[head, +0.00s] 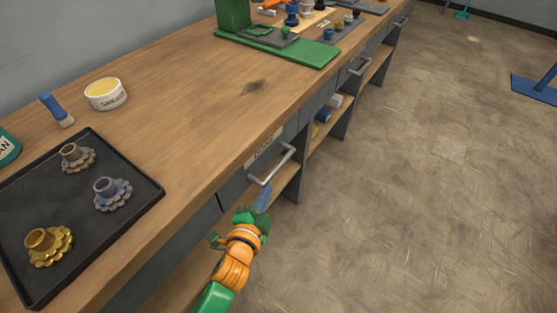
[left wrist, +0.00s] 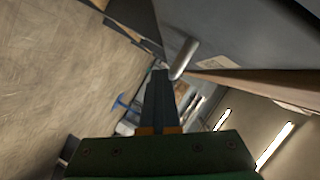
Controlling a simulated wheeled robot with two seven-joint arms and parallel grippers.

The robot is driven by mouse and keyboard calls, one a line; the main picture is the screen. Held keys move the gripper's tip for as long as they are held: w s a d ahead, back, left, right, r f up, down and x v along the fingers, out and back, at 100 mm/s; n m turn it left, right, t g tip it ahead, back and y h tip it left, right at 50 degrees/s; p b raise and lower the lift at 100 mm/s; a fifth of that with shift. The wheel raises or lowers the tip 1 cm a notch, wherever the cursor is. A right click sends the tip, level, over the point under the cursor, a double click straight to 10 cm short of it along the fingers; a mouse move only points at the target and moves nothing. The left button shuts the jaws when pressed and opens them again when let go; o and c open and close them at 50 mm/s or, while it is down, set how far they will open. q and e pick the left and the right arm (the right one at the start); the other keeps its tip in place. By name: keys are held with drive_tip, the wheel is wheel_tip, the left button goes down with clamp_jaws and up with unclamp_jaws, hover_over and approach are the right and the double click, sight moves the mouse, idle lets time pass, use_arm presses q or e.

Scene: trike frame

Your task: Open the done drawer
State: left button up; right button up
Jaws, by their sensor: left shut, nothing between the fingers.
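The done drawer (head: 234,187) is a dark grey front under the bench edge, with a pale label above it. It looks flush with the bench, so shut. Its grey bar handle (head: 273,165) sticks out from the front. The handle also shows in the left wrist view (left wrist: 184,59), just beyond the fingertips. My left gripper (head: 263,195) is shut and empty, just below the near end of the handle. Its fingers (left wrist: 160,75) are together in the wrist view. I cannot tell whether they touch the handle. My right gripper is not in view.
A wooden bench (head: 190,95) runs along the wall. On it are a black tray (head: 147,205) with gear-like parts, a white tub (head: 106,94), a brush (head: 56,109) and a green press (head: 234,18). Open shelves lie below.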

sight(277, 169)
use_arm(q)
drive_tip(key=shift+t, duration=0.5)
drive_tip(key=w+d, duration=0.1)
drive_tip(key=w+d+r+b, duration=0.1)
drive_tip(key=w, duration=0.1)
drive_tip(key=w+d+r, duration=0.1)
drive_tip(key=w, duration=0.1)
drive_tip(key=shift+d+r, duration=0.2)
drive_tip(key=shift+r, duration=0.05)
drive_tip(key=w, duration=0.1)
drive_tip(key=w+f, duration=0.2)
drive_tip(key=shift+w+d+b, duration=0.1)
drive_tip(key=shift+w+b, duration=0.15)
drive_tip(key=shift+b, duration=0.1)
drive_tip(key=shift+r, duration=0.1)
drive_tip(key=shift+s+a+r, duration=0.15)
drive_tip(key=shift+s+a, duration=0.05)
drive_tip(key=shift+s, duration=0.1)
drive_tip(key=shift+s+r, duration=0.1)
drive_tip(key=shift+s, duration=0.1)
drive_tip(key=shift+c, duration=1.1)
clamp_jaws()
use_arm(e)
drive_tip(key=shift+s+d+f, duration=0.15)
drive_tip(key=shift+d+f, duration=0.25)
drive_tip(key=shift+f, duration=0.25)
